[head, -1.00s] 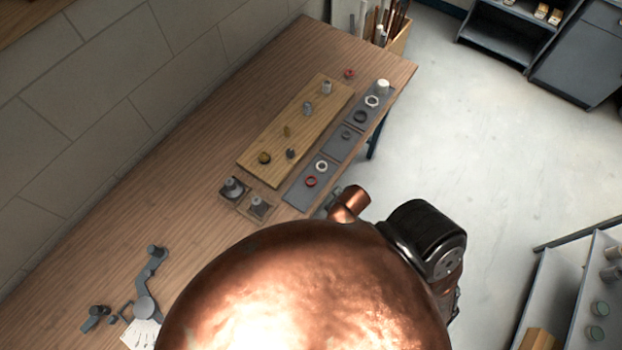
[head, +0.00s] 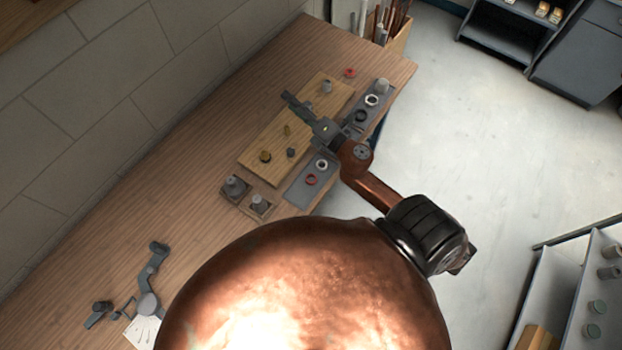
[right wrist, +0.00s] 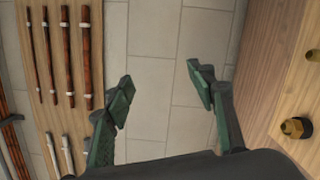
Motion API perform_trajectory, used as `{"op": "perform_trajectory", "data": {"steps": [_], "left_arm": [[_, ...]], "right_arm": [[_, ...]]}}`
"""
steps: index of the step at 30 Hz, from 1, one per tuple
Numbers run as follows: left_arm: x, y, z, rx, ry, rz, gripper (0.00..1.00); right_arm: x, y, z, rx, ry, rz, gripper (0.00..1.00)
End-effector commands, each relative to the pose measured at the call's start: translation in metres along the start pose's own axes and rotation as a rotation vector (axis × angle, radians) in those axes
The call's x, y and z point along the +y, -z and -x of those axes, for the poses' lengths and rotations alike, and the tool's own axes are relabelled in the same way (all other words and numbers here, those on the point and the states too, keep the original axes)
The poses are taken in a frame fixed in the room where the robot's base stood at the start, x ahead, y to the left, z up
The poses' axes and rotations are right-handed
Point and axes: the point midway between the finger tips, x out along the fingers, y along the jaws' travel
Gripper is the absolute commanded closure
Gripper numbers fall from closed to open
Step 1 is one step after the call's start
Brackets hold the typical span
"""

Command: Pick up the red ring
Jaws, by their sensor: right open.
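One red ring (head: 311,180) lies on the near part of the grey mat strip, just below a white ring (head: 322,165). Another red ring (head: 349,72) lies on the wooden table beyond the far end of the wooden board. My right gripper (head: 292,103) is over the board, between the two red rings and apart from both. In the right wrist view its dark green fingers (right wrist: 163,82) are spread with nothing between them. No red ring shows in that view. I do not see my left gripper.
The board (head: 262,135) holds several small fittings. A grey jointed object (head: 149,302) lies at lower left. A wooden box of rods (head: 396,42) is by the far corner. My copper body hides the bottom middle.

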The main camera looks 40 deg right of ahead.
Motion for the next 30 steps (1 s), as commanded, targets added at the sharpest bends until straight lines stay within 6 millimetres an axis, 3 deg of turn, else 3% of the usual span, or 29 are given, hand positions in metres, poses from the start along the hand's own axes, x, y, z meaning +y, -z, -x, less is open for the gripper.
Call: {"op": "perform_trajectory", "data": {"steps": [2,5,8,12,14,18,21,25,30], "left_arm": [[0.000,0.001,0.001,0.002,0.000,0.000,0.60],[-0.001,0.002,0.001,0.003,0.001,0.000,0.60],[-0.001,0.002,0.002,0.003,0.001,0.000,0.60],[-0.001,0.002,0.003,0.003,0.001,0.001,0.60],[-0.001,0.002,0.003,0.003,0.001,0.001,0.60],[-0.002,0.002,0.003,0.003,0.002,0.001,0.60],[-0.002,0.002,0.004,0.003,0.002,0.001,0.60],[-0.002,0.002,0.004,0.003,0.002,0.001,0.60],[-0.002,0.002,0.007,0.003,0.002,0.001,0.60]], "right_arm": [[0.017,0.032,-0.007,0.153,-0.080,0.229,0.49],[0.018,0.077,-0.004,0.358,-0.166,0.513,0.49],[-0.003,0.116,0.009,0.576,-0.229,0.785,0.49],[-0.061,0.142,0.043,0.909,-0.278,1.131,0.49],[-0.090,0.141,0.059,1.054,-0.284,1.257,0.49],[-0.149,0.117,0.098,1.358,-0.265,1.463,0.49],[-0.176,0.094,0.119,1.519,-0.240,1.541,0.49],[-0.193,0.074,0.136,1.640,-0.217,1.586,0.49],[-0.206,0.076,0.139,1.676,-0.209,1.593,0.49]]}}
